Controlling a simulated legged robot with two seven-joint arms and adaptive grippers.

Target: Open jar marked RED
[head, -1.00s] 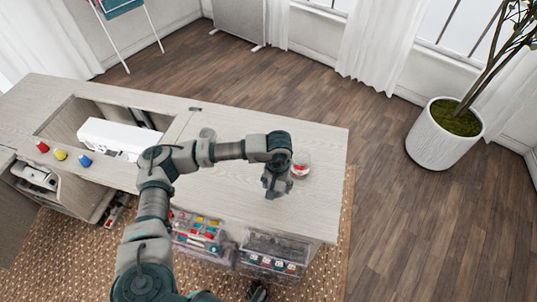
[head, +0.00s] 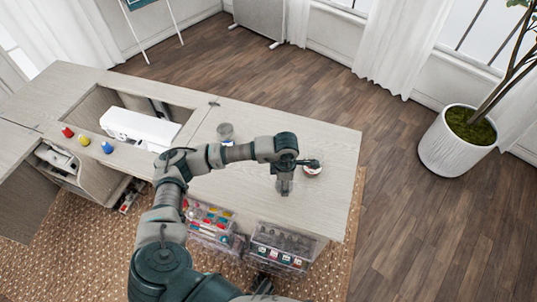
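A small glass jar (head: 313,171) with red on it stands on the right part of the cabinet top in the head view. My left gripper (head: 308,162) is at this jar, with dark parts reaching right across its top. Whether the fingers touch or grip it is unclear. The marking is too small to read. A second glass jar (head: 225,131) stands farther left, behind my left forearm. A dark piece at the bottom edge may be my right gripper (head: 263,284); its fingers cannot be made out.
A white sewing machine (head: 138,128) sits in the cabinet top's recess (head: 92,103). Red, yellow and blue spools (head: 84,140) stand left. Clear bins (head: 282,248) hang along the near side. The cabinet top's right end (head: 335,205) is clear. A potted plant (head: 455,145) stands right.

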